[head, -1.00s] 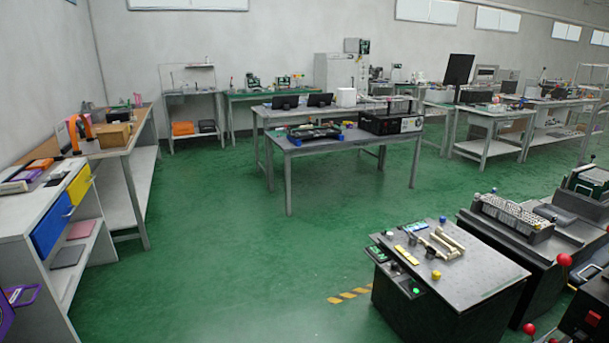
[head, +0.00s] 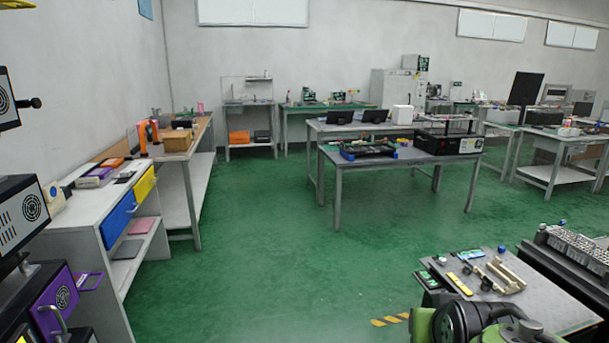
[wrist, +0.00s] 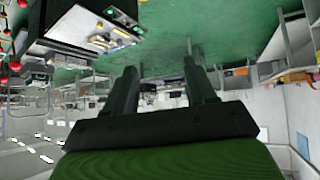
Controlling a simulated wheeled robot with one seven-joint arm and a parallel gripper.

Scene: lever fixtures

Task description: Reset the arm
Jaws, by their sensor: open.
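My gripper (wrist: 163,88) shows in the wrist view with its two dark fingers apart and nothing between them. That view is upside down, with the green floor beyond the fingers. In the head view a green and black part of my arm shows at the bottom right, in front of a lever fixture table (head: 560,313). My fingertips are not visible there. The fixture table carries beige bars (head: 505,275), a yellow strip and small buttons. The same fixture table seems to show at the top left of the wrist view (wrist: 75,32), well apart from my gripper.
A white bench with blue (head: 118,220) and yellow drawers stands at the left. Machines with a purple door (head: 55,300) stand at the near left. A grey table (head: 330,160) with a black box (head: 447,142) stands mid-room. The green floor (head: 260,260) between is clear.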

